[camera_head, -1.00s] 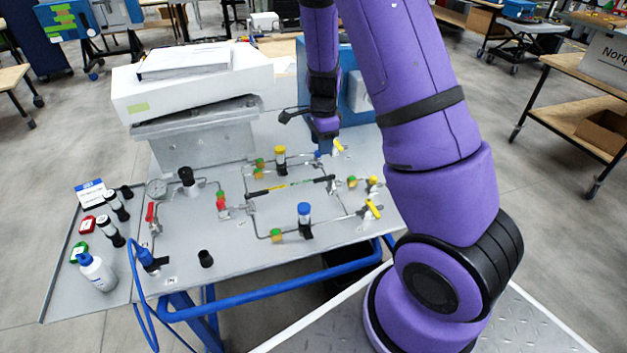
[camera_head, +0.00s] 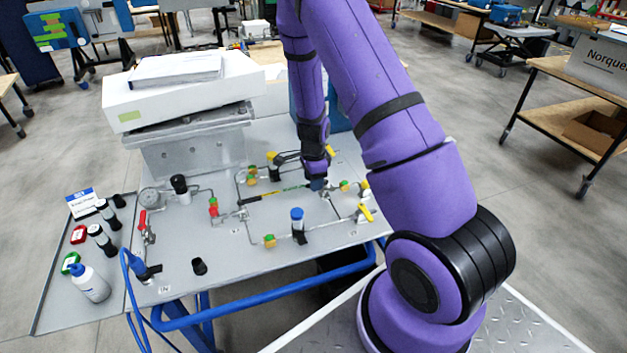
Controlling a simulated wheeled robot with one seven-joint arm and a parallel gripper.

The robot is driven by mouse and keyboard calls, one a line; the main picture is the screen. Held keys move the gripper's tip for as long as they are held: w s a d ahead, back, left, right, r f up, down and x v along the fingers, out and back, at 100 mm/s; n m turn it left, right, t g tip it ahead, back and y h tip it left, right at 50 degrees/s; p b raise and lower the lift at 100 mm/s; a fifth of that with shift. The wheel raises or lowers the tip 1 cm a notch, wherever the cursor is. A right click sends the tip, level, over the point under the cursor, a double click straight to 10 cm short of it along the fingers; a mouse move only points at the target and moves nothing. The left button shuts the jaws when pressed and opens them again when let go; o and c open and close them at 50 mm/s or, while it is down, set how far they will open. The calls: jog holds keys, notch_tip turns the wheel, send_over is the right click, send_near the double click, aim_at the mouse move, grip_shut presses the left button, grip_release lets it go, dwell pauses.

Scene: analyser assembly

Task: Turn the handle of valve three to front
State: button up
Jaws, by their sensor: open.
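A panel (camera_head: 225,262) bears pipes and several small valves; their number labels are too small to read, so I cannot tell which is valve three. A yellow-handled valve (camera_head: 366,212) sits at the front right. Another yellow handle (camera_head: 330,152) shows partly behind my arm. A red-handled valve (camera_head: 142,221) stands at the left. My gripper (camera_head: 318,187) is open and points down over the right-middle pipework, close to a valve there that it largely hides. I cannot tell whether the fingers touch or surround that valve's handle.
A blue-capped cylinder (camera_head: 297,220) stands in front of my gripper, and a black-topped fitting (camera_head: 180,187) to the left. A white box (camera_head: 183,88) is at the back. A bottle (camera_head: 90,283) and several small items are on the left side shelf. The panel's front is fairly clear.

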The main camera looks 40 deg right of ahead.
jog(key=shift+f, duration=0.15)
jog(key=shift+c, duration=0.4)
grip_shut()
jog(key=shift+s+n, duration=0.1)
jog(key=shift+n, duration=0.2)
jog(key=n, duration=0.1)
jog(key=s+n, duration=0.1)
jog(key=n, duration=0.1)
jog(key=shift+n, duration=0.3)
jog(key=n, duration=0.2)
jog(key=s+n, duration=0.1)
jog(key=n, duration=0.2)
jog(key=shift+s+d+n, duration=0.2)
jog(key=shift+s+n, duration=0.1)
jog(key=shift+s, duration=0.05)
jog(key=n, duration=0.2)
jog(key=s+d+n, duration=0.1)
jog(key=n, duration=0.1)
jog(key=shift+s+d+n, duration=0.15)
jog(key=shift+d+n, duration=0.15)
jog(key=shift+n, duration=0.75)
jog(key=shift+s+d+n, duration=0.15)
jog(key=shift+d+n, duration=0.1)
jog(key=shift+n, duration=0.8)
